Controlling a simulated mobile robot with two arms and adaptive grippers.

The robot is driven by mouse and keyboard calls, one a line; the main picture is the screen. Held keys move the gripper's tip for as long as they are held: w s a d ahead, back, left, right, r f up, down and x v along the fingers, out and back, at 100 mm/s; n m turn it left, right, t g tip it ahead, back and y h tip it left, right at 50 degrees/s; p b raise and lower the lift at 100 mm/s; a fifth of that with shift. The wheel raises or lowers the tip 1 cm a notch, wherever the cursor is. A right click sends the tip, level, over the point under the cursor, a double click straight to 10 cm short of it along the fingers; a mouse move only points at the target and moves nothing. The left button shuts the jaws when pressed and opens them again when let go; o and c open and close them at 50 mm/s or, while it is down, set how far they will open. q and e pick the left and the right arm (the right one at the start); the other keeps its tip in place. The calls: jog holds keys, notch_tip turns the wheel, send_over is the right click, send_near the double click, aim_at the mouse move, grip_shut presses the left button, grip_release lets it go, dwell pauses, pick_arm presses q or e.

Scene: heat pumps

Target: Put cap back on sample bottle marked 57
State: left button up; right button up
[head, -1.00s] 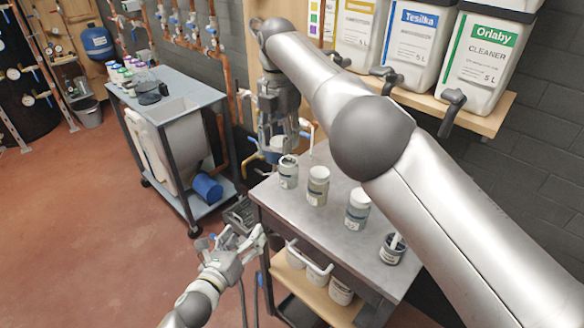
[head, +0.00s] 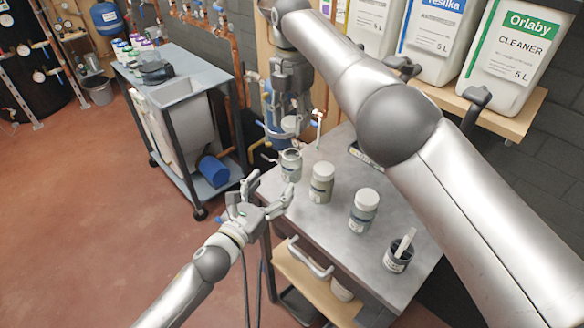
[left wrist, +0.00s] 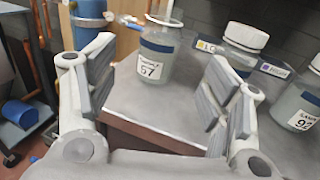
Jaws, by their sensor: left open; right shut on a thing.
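Sample bottle 57 (head: 291,167) stands upright and uncapped at the far left corner of the grey table. Its label "57" reads clearly in the left wrist view (left wrist: 152,68). My right gripper (head: 290,122) is above the bottle, shut on a small white cap (head: 289,124), partly hidden by the fingers. The cap is apart from the bottle's rim. My left gripper (head: 268,194) is open and empty in front of the table corner. In the left wrist view its two fingers stand wide apart, with the bottle beyond and between them.
Two capped sample bottles (head: 321,183) (head: 364,212) and a dark open jar (head: 398,254) with a white strip stand along the grey table (head: 325,235). Large cleaner canisters (head: 512,50) sit on a shelf at right. A blue-grey cart (head: 185,95) is at left.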

aim_at(287, 169)
pick_arm(q)
jog(key=x, duration=1)
jog(key=shift+w+d, duration=0.2)
jog(key=shift+w, duration=0.05)
jog(key=c, duration=1.6)
jog(key=shift+o, duration=0.2)
pick_arm(e)
jog(key=shift+f, duration=2.5)
jog(key=shift+f, duration=0.9)
pick_arm(q)
grip_shut()
pick_arm(e)
jog(key=shift+f, duration=0.55)
